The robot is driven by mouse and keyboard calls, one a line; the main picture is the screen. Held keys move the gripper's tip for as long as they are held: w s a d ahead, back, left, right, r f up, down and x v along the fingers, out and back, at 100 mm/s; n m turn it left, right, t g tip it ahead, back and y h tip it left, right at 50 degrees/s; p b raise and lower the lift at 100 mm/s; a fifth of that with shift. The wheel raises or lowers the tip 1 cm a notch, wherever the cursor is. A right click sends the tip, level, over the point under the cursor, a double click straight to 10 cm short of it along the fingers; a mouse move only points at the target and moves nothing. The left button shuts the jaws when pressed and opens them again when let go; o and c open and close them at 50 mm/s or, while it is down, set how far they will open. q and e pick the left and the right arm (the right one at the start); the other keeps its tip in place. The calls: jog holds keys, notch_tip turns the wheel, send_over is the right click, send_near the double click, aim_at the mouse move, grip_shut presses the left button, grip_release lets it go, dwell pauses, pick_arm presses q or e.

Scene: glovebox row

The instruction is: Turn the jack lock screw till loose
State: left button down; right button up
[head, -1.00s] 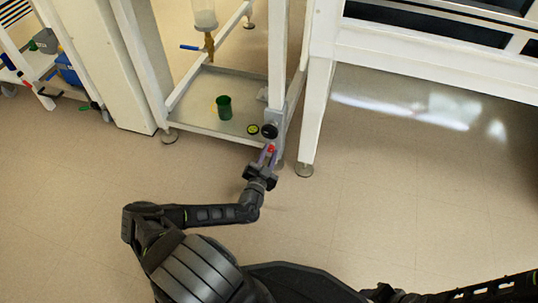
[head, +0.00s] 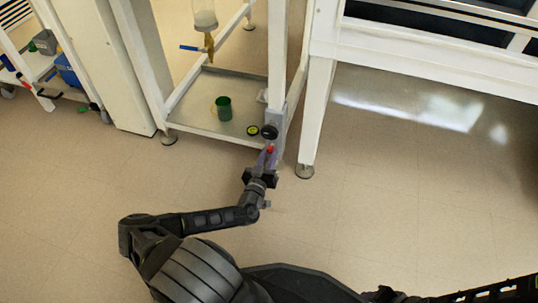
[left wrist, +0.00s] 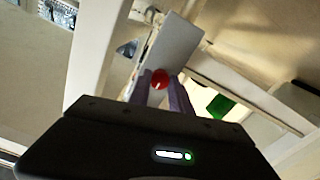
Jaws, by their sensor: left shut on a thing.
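The jack lock screw shows as a small red knob (head: 270,150) low on the front leg of the white stand, just below a round black knob (head: 269,131). In the left wrist view the red knob (left wrist: 159,79) sits between the fingertips, in front of a grey plate (left wrist: 172,48). My left gripper (head: 268,156) reaches up to it from below and is shut on it. Its purple fingers flank the knob, which hides what lies behind it. My right gripper is not in view; only part of my right arm shows at the bottom right.
A lower tray (head: 190,117) of the stand holds a green cup (head: 223,108) and a small black and yellow disc (head: 253,130). A white bench leg (head: 316,125) stands close on the right. The floor (head: 400,190) to the right is clear.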

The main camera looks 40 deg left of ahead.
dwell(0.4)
pick_arm(q)
jog(key=c, duration=1.2)
grip_release()
jog(key=shift+s+d+p, duration=0.15)
jog(key=shift+s+p, duration=0.15)
jog(key=shift+s, duration=0.2)
jog(key=p+v, duration=0.2)
jog(key=v, duration=0.4)
jog(key=shift+s+d, duration=0.2)
jog(key=shift+s, duration=0.15)
